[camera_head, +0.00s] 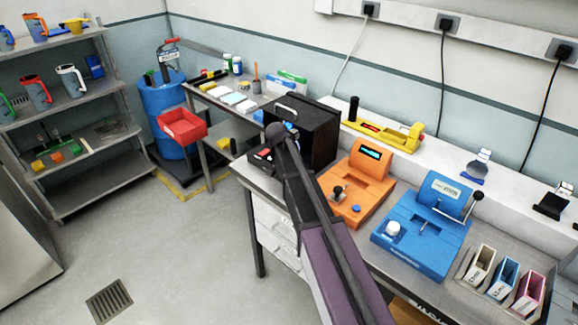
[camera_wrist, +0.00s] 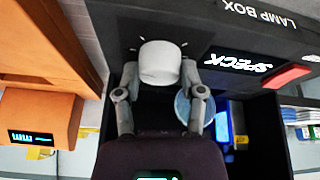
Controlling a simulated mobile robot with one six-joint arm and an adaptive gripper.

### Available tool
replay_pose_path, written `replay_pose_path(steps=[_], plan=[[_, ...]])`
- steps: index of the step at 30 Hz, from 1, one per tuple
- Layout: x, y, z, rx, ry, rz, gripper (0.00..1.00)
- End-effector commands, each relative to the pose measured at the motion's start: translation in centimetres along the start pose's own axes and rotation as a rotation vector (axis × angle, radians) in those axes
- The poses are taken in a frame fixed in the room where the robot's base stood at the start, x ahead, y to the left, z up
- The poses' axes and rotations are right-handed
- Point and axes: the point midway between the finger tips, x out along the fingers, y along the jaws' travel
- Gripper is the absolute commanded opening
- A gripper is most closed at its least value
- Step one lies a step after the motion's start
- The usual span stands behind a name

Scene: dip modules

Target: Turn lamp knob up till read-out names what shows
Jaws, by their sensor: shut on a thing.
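The black lamp box (camera_head: 312,128) stands on the bench left of the orange module. In the wrist view its dark face (camera_wrist: 125,25) carries the label LAMP BOX. A glowing white read-out (camera_wrist: 238,62) looks like SPECK, tilted and hard to read for certain. A pale round knob (camera_wrist: 160,55) sits between the fingers of my gripper (camera_wrist: 160,72), which is shut on it. Partly behind the right finger is a pale blue disc (camera_wrist: 182,106). In the head view my gripper (camera_head: 272,135) is at the box's near left side; the knob is hidden there.
A red block (camera_wrist: 287,77) is on the lamp box beside the read-out. The orange module (camera_head: 362,185) is close on the right, then the blue module (camera_head: 425,230). A red bin (camera_head: 182,127) is at left. The floor in front is clear.

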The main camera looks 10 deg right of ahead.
Motion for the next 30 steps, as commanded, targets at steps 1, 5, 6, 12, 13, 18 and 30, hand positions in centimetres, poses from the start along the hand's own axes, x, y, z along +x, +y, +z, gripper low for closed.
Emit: replay_pose_path(steps=[1, 5, 6, 12, 13, 18, 30], plan=[[0.04, 0.19, 0.12, 0.002, -0.003, 0.004, 0.04], [0.04, 0.22, 0.13, 0.001, -0.004, 0.005, 0.04], [0.04, 0.22, 0.12, 0.001, -0.004, 0.005, 0.04], [0.04, 0.21, 0.11, 0.0, -0.003, 0.004, 0.86], [0.04, 0.19, 0.1, 0.0, -0.003, 0.004, 0.86], [0.02, 0.12, 0.07, 0.0, -0.002, 0.002, 0.86], [-0.17, 0.06, -0.04, -0.001, -0.001, 0.001, 0.86]])
